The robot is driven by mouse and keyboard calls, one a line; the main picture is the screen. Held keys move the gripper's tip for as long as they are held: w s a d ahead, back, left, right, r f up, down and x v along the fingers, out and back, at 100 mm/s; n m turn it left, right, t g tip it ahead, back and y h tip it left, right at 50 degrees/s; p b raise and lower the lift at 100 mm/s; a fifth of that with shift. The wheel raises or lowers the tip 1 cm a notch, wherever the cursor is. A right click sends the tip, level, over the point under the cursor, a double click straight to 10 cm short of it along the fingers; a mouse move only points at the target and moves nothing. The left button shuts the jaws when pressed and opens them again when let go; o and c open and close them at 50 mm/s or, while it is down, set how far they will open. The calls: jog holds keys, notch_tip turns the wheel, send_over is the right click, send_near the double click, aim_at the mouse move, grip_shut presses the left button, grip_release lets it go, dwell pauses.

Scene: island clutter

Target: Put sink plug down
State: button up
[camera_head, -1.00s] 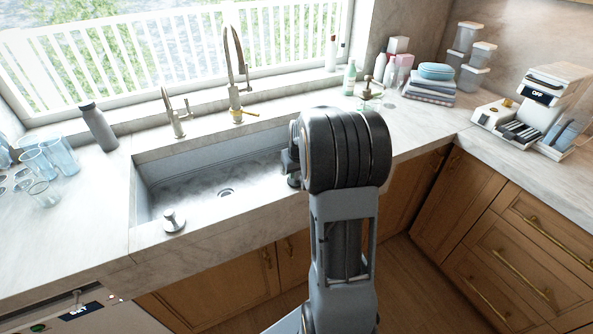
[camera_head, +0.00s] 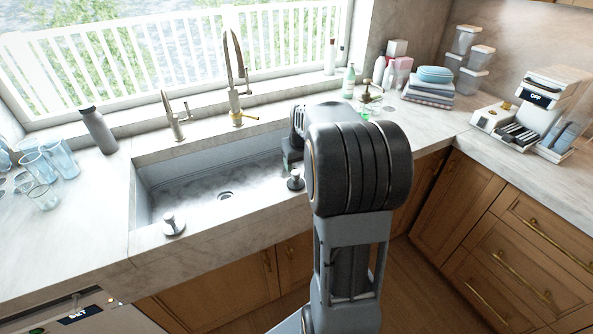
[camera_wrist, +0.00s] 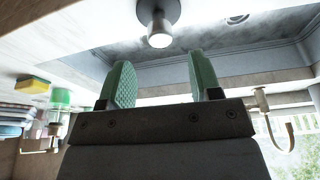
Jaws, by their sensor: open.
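A sink plug (camera_head: 295,181), dark with a knob on top, stands upright on the front ledge at the sink's right end. A plug with a bright round knob (camera_wrist: 159,36) shows close beyond my fingers in the wrist view. It appears to be the same one. My gripper (camera_wrist: 160,80) is open, its two green-padded fingers apart with nothing between them. The plug is clear of the fingertips. In the head view, my wrist hides most of my gripper. A second plug (camera_head: 173,224), silver, stands on the front ledge at the sink's left.
The sink (camera_head: 190,197) is empty, with its drain (camera_head: 226,195) visible. A tall faucet (camera_head: 237,95) and a smaller tap (camera_head: 174,117) stand behind it. Glasses (camera_head: 62,158) and a grey bottle (camera_head: 97,130) are at left.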

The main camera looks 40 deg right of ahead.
jog(key=v, duration=0.5)
jog(key=s+a+r+n, duration=0.1)
jog(key=s+a, duration=0.4)
jog(key=a, duration=0.6)
jog(key=s+a+f+n, duration=0.1)
jog(key=s+a+f, duration=0.2)
jog(key=s+a, duration=0.6)
jog(key=shift+s+f+t+y, duration=0.2)
jog(key=shift+s+t+y, duration=0.2)
